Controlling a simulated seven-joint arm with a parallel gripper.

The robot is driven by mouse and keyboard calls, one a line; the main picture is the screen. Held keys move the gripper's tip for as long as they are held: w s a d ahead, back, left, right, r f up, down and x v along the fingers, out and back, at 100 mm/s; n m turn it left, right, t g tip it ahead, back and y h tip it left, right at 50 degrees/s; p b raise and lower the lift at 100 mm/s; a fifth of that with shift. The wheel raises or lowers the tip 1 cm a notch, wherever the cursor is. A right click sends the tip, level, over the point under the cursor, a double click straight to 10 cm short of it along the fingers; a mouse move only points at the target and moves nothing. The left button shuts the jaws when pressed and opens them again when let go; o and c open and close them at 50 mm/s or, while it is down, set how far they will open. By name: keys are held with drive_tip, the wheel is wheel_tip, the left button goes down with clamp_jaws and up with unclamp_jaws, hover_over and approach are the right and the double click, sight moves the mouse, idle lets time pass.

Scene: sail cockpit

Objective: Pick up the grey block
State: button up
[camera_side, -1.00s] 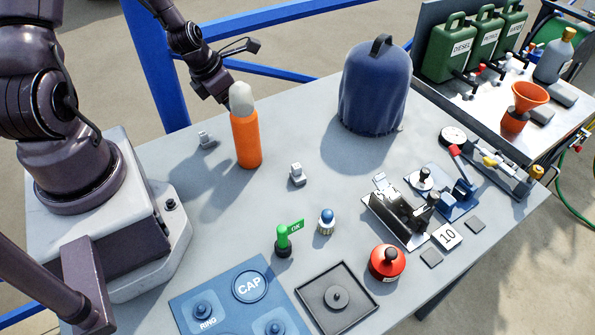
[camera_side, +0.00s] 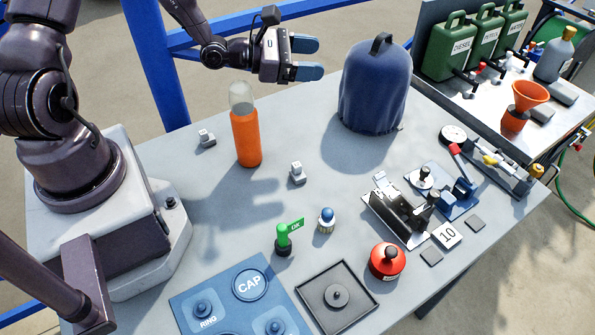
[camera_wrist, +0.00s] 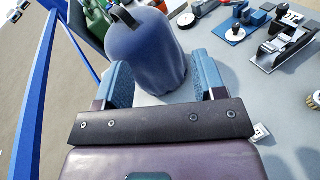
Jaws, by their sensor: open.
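Two small grey block-like pieces stand on the table in the side view: one left of the orange bottle (camera_side: 206,138), the other right of it and nearer the camera (camera_side: 297,173). I cannot tell which one the task means. My gripper (camera_side: 308,58) is open and empty, raised behind the bottle and pointing right, well away from both pieces. In the wrist view its blue fingers (camera_wrist: 161,62) spread in front of the blue covered object. A small pale piece (camera_wrist: 260,132) shows at the right edge of the gripper body, partly hidden.
The orange bottle (camera_side: 246,138) stands upright between the two pieces. A tall blue covered object (camera_side: 375,88) stands to the right. A green post (camera_side: 283,240), a blue-topped piece (camera_side: 326,221), a black tray (camera_side: 368,298) and a red pot (camera_side: 387,261) sit nearer the camera.

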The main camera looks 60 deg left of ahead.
drive_tip(key=s+d+r+m+h, duration=0.25)
drive_tip(key=s+d+h, duration=0.2)
drive_tip(key=d, duration=0.55)
drive_tip(key=n+t+y, duration=0.2)
drive_tip(key=n+y, duration=0.3)
drive_tip(key=n, duration=0.2)
hover_over(295, 167)
drive_tip(key=d, duration=0.1)
wheel_tip(295, 167, down, 8)
drive_tip(key=s+f+g+y, duration=0.1)
drive_tip(key=f, duration=0.2)
drive_tip(key=s+a+f+n+g+y, duration=0.1)
drive_tip(key=s+f+y, duration=0.1)
drive_tip(key=f, duration=0.1)
drive_tip(key=s+f+n+g+y, duration=0.1)
drive_tip(key=s+f+y, duration=0.1)
drive_tip(key=f, duration=0.2)
drive_tip(key=shift+a, duration=0.2)
drive_tip(key=shift+w+f, duration=0.15)
drive_tip(key=x, duration=0.7)
drive_tip(key=shift+d, duration=0.1)
drive_tip(key=c, duration=1)
